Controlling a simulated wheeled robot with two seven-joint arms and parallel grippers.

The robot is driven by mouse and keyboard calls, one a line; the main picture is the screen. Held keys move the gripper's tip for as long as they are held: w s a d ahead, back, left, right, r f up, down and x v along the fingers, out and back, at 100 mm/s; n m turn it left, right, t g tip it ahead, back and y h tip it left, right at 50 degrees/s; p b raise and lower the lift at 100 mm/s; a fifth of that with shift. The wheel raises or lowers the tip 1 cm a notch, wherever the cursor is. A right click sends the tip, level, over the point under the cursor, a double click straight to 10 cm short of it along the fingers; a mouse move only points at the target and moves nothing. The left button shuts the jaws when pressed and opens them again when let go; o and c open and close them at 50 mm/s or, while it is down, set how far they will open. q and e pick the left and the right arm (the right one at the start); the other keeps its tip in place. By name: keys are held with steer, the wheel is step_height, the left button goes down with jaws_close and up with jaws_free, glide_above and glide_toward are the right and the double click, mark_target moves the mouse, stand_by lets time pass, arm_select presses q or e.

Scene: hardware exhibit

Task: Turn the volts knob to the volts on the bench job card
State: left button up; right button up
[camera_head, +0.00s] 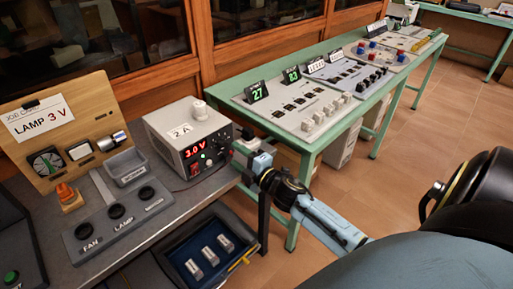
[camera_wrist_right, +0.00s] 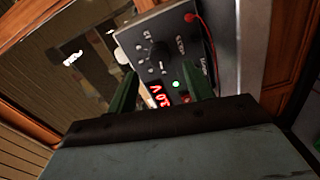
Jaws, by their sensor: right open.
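The job card (camera_head: 38,118) on the wooden board reads "LAMP 3 V". The grey power supply (camera_head: 168,130) on the dark bench shows a red display (camera_head: 194,148) reading 3.0 V. In the right wrist view the display (camera_wrist_right: 158,96) appears turned on its side, with a green light near it. A dark knob (camera_wrist_right: 155,66) with markings around it shows between the fingers. My right gripper (camera_head: 243,147) is at the supply's front right; its two green fingers (camera_wrist_right: 164,76) are apart, with nothing visibly clamped. Contact with the knob cannot be told. My left gripper is out of view.
An open drawer (camera_head: 212,262) is below. A green bench (camera_head: 310,147) with panels stands behind right.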

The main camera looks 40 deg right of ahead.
steer(key=s, duration=0.9)
steer(key=shift+d, duration=0.35)
steer(key=shift+s, duration=0.1)
